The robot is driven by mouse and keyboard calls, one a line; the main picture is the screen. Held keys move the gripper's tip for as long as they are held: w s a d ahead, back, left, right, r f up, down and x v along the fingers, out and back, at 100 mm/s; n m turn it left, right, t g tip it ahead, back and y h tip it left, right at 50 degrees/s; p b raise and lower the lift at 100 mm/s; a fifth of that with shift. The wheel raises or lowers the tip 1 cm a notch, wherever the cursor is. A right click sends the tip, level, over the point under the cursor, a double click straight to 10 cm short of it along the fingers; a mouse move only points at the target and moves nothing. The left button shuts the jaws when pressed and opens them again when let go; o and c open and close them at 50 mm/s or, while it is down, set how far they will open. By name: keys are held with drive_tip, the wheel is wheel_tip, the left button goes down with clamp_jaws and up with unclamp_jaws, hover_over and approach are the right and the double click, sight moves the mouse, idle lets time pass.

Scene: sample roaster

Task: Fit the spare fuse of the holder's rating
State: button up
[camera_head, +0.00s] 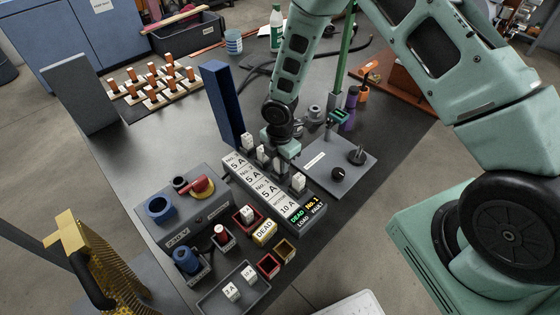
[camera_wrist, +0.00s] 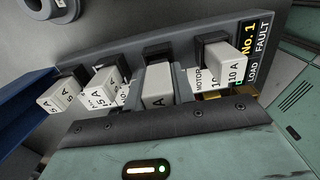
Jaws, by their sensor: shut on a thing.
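The fuse holder strip (camera_head: 262,190) has plates reading 5 A and a MOTOR 10 A plate; its end display reads DEAD, No. 1, LOAD FAULT. White fuses stand along it, including a 5 A fuse (camera_wrist: 60,95), another 5 A fuse (camera_wrist: 103,88) and the 10 A fuse (camera_wrist: 228,66). My gripper (camera_head: 279,155) is at the strip, shut on a white fuse (camera_wrist: 158,86) between the 5 A and 10 A fuses. Only its "A" reads clearly. I cannot tell whether it is fully seated. Loose fuses marked 3 A (camera_head: 232,292) and another (camera_head: 249,273), rating unclear, lie in a grey tray (camera_head: 210,304).
A red cup (camera_head: 238,222) holds a white block. A yellow DEAD block (camera_head: 264,232) and small open boxes (camera_head: 268,265) stand at the front. A tall blue upright (camera_head: 222,105) rises behind the strip. A grey panel with knobs (camera_head: 335,170) stands right.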

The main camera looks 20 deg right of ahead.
drive_tip(key=shift+f+b, duration=0.5)
drive_tip(key=shift+f, duration=0.3)
drive_tip(key=shift+r+p, duration=0.85)
drive_tip(key=shift+r, duration=0.15)
drive_tip(key=shift+f, duration=0.3)
idle(0.6)
drive_tip(key=shift+f+b, duration=0.55)
drive_tip(key=shift+f, duration=0.15)
drive_tip(key=shift+r, duration=0.2)
drive_tip(key=shift+r+p, duration=0.8)
drive_tip(key=shift+p, duration=0.05)
drive_tip(key=shift+f, duration=0.45)
idle(0.5)
